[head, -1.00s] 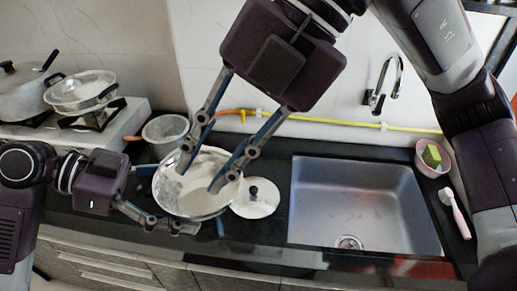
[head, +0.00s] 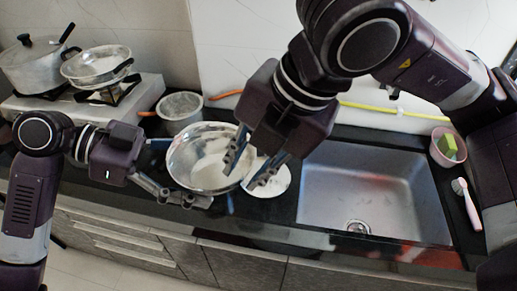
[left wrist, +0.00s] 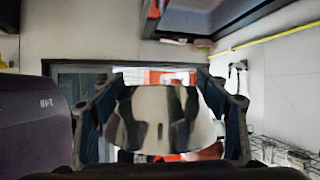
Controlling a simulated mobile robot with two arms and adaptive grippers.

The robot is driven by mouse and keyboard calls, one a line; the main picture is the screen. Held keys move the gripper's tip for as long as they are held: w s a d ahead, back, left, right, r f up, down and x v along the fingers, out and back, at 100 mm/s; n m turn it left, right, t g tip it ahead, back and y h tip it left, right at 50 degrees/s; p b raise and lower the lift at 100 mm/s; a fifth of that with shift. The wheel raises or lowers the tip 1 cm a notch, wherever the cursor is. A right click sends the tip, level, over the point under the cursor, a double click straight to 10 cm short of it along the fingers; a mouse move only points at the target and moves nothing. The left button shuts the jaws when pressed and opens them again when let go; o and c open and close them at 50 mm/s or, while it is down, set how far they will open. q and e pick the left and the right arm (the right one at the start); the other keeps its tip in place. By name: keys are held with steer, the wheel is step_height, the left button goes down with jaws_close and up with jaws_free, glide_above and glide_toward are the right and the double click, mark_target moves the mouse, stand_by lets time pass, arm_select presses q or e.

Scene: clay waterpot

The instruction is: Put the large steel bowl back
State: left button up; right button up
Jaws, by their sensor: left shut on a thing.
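In the left wrist view, the bowl's shiny surface (left wrist: 155,115) fills the space between the left fingers (left wrist: 160,105). My right gripper (head: 243,177) is open and empty, its fingers apart over the bowl's right rim and the lid. I cannot tell whether the bowl rests on the counter or is slightly raised.
The empty sink (head: 375,190) is farther right.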

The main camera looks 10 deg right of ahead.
steer(key=shift+x, duration=0.8)
steer(key=shift+c, duration=0.3)
jaws_close()
arm_select(q)
steer(key=o, duration=2)
steer(key=shift+c, duration=0.2)
steer(key=shift+o, duration=0.2)
steer(key=shift+a, duration=0.1)
